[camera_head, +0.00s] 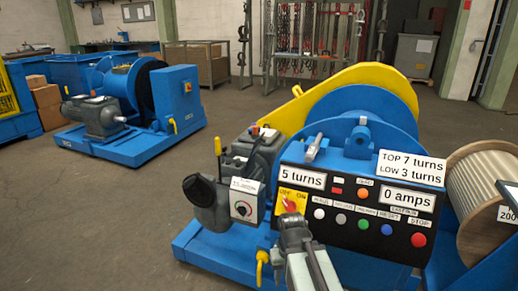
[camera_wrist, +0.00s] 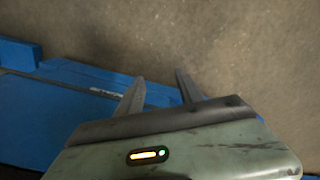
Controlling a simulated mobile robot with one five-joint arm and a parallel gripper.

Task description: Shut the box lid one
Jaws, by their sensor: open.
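No box lid marked "one" can be made out clearly in either view. A grey box (camera_head: 255,143) with small knobs on top stands behind the control panel in the head view; I cannot tell whether it has a lid. The control panel (camera_head: 340,238) is black, with coloured buttons and signs reading "5 turns" and "0 amps". My gripper (camera_wrist: 159,80) is open and empty in the wrist view, its two fingers apart over the floor and a blue base edge. In the head view my arm rises in front of the panel, below the yellow OFF/ON switch (camera_head: 284,203).
A large blue drum (camera_head: 360,108) with a yellow guard (camera_head: 300,112) stands behind the panel. A wooden spool (camera_head: 480,185) is at right. A small grey box with a dial (camera_head: 242,210) is left of the panel. Another blue machine (camera_head: 130,145) stands back left. Floor between is clear.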

